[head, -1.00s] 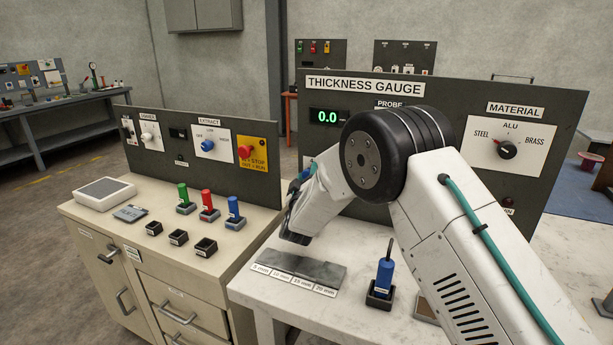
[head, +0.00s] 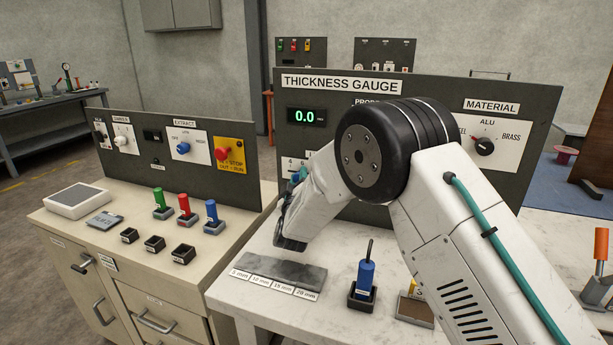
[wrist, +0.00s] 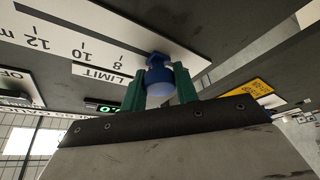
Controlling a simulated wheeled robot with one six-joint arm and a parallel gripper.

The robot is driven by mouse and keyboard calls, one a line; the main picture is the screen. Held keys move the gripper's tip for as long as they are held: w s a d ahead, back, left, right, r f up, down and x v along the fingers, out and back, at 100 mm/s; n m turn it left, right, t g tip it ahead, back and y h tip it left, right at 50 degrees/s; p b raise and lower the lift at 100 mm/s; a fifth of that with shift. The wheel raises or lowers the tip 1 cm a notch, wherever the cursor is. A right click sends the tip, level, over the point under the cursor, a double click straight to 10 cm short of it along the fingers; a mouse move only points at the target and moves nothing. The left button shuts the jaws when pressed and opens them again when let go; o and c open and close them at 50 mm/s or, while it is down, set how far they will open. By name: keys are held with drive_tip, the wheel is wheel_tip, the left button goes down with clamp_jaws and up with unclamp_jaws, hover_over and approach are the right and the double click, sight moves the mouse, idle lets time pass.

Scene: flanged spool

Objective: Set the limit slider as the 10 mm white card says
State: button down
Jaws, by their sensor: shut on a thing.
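My gripper (wrist: 160,92) is shut on the blue knob (wrist: 158,75) of the limit slider in the wrist view, with a green finger on each side. The knob is beside the 8 end of the white LIMIT scale (wrist: 90,50), where 8, 10 and 12 are readable. The exact setting cannot be read. In the head view my arm hides most of the slider and its scale. The white 10 mm card (head: 261,281) lies in a row of labels in front of the grey stepped block (head: 283,268); nothing beyond "10 mm" is legible on it.
The thickness gauge panel (head: 420,90) stands upright behind the table, its display (head: 306,116) reading 0.0. A blue-handled tool (head: 365,280) stands in a holder right of the block. The material dial (head: 485,147) is at right. A cabinet (head: 110,245) stands at left.

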drive_tip(key=shift+a, duration=0.1)
drive_tip(key=c, duration=1.1)
unclamp_jaws()
drive_tip(key=shift+o, duration=0.2)
drive_tip(key=v, duration=0.8)
drive_tip(key=shift+w+r, duration=0.1)
